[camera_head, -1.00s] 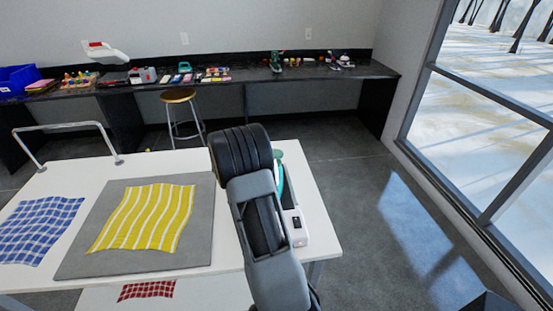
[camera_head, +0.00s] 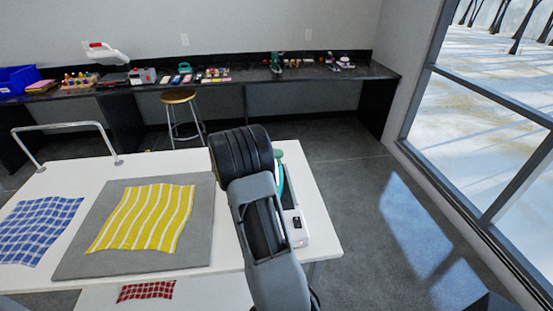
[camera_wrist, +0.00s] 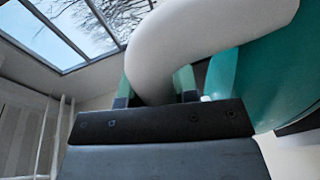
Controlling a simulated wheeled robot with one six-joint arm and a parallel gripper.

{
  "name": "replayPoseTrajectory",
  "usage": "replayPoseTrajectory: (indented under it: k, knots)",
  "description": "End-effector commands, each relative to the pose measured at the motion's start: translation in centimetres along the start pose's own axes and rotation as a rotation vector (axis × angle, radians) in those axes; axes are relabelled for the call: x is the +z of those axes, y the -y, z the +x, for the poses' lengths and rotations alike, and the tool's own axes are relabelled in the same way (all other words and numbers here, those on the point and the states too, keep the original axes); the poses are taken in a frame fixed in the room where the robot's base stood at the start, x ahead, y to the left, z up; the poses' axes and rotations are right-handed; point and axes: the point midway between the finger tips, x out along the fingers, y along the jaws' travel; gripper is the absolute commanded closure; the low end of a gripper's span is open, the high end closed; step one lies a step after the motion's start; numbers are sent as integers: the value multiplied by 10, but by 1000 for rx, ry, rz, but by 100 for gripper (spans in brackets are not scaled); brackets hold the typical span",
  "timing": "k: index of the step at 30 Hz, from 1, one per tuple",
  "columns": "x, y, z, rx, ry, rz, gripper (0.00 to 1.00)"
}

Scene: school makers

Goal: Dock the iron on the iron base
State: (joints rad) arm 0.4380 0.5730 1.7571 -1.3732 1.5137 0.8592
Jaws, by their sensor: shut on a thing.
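The iron has a white handle (camera_wrist: 205,35) and a teal body (camera_wrist: 270,75), both large in the wrist view. My gripper (camera_wrist: 155,85) is shut on the handle, with one finger on each side of it. In the head view a teal edge of the iron (camera_head: 281,178) shows just right of my arm, and the gripper itself is hidden behind the arm. The white iron base (camera_head: 296,228) is at the right end of the white table, partly covered by my arm. I cannot tell whether the iron touches the base.
The white table (camera_head: 310,185) holds a grey pad (camera_head: 200,230) with a yellow striped cloth (camera_head: 143,218), and a blue checked cloth (camera_head: 38,230) at left. A metal rail (camera_head: 68,127) stands at the back left. A stool (camera_head: 178,96) and a cluttered dark counter (camera_head: 225,84) are behind.

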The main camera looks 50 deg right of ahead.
Motion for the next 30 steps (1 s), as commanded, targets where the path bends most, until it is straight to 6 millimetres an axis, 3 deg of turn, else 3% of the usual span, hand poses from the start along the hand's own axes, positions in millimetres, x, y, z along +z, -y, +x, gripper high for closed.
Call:
replayPoseTrajectory:
  k: [29, 30]
  knots:
    - [1, 10, 2, 2, -1, 3, 100]
    - [0, 10, 2, 2, -1, 3, 70]
